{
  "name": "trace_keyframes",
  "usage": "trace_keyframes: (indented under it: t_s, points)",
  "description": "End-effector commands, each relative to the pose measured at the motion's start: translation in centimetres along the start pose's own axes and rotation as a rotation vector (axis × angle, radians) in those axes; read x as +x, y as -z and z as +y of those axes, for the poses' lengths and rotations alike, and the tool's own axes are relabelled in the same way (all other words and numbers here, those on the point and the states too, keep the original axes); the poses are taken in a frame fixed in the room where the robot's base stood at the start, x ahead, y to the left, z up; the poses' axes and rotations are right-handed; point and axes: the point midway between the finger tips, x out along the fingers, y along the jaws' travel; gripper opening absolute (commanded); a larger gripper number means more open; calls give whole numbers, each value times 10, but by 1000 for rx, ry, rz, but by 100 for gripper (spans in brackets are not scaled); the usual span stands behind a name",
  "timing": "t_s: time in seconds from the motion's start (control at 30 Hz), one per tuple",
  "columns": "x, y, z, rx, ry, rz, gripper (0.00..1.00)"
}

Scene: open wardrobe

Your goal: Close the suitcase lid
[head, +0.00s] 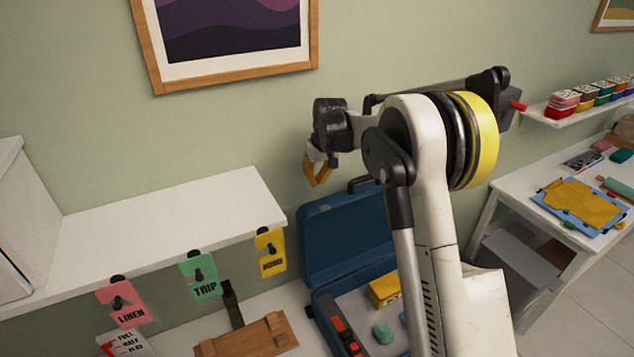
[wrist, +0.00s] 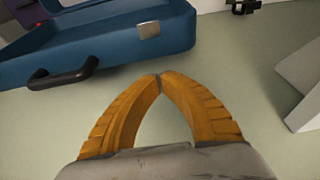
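The blue suitcase (head: 322,297) stands open in the head view, its lid (head: 335,235) raised towards the wall. A dark handle (head: 358,183) is on the lid's top edge. My gripper (head: 318,183) points down near the lid's upper left corner, in front of the green wall in the picture. In the wrist view the orange fingertips (wrist: 160,75) meet with nothing between them. The lid (wrist: 105,45) lies beyond them there, with its handle (wrist: 62,75) at the left and a metal latch (wrist: 149,29). A gap shows between fingers and lid. My arm hides the suitcase's right side.
Inside the suitcase are a yellow box (head: 384,290), a green item (head: 383,333) and a red-and-black item (head: 340,325). A white shelf (head: 150,235) with hanging tags is at the left. A wooden board (head: 245,338) lies beside the suitcase. A framed picture (head: 235,75) hangs above.

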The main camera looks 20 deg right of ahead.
Motion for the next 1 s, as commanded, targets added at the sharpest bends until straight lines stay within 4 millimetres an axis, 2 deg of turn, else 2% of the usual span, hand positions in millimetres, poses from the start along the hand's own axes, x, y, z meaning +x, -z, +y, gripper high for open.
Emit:
trace_keyframes:
  t_s: [0.3,0.5,0.67,1.0]
  points:
    - [57,0,0,0,-1,1,0]
    - [81,0,0,0,-1,1,0]
    - [87,0,0,0,-1,1,0]
    - [87,0,0,0,-1,3,0]
